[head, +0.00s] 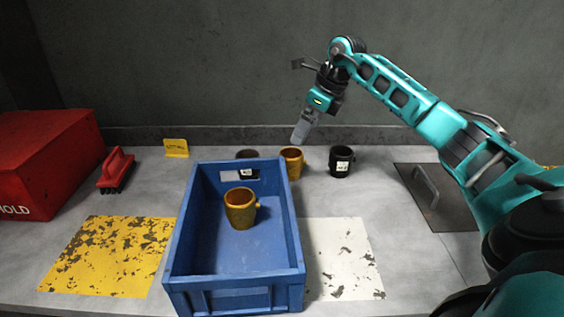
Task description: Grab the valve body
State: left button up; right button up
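A brass-yellow, cup-shaped part with a side stub, which looks like a valve body (239,211), stands upright inside the blue crate (297,240). A second brass-yellow part (292,161) of similar shape stands on the table behind the crate's back right corner, its lower part partly hidden by the crate. My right gripper (302,132) is above and slightly behind this second part, pointing down, apart from it. Nothing shows in its fingers, and their gap cannot be made out. My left gripper is not in view.
A black cup-shaped part (341,162) with a label stands right of the second brass part. A dark part (247,154) is mostly hidden behind the crate. A red box (45,160), red brush (116,170), yellow bracket (176,148) and handled plate (440,200) lie around. The white patch (345,265) is clear.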

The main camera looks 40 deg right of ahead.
send_over(294, 157)
jog(key=s+a, duration=0.2)
jog(key=s, duration=0.1)
jog(key=f, duration=0.5)
jog(key=shift+s+d+f, duration=0.1)
jog(key=shift+s+f, duration=0.1)
jog(key=shift+f, duration=0.15)
jog(key=shift+w+x, duration=0.15)
jog(key=shift+x, duration=1.35)
jog(key=shift+w+x, duration=0.1)
jog(key=shift+x, duration=1.4)
jog(key=shift+d, duration=0.1)
jog(key=shift+r, duration=0.1)
jog(key=shift+c, duration=0.2)
jog(key=shift+w, duration=0.1)
jog(key=c, duration=1.3)
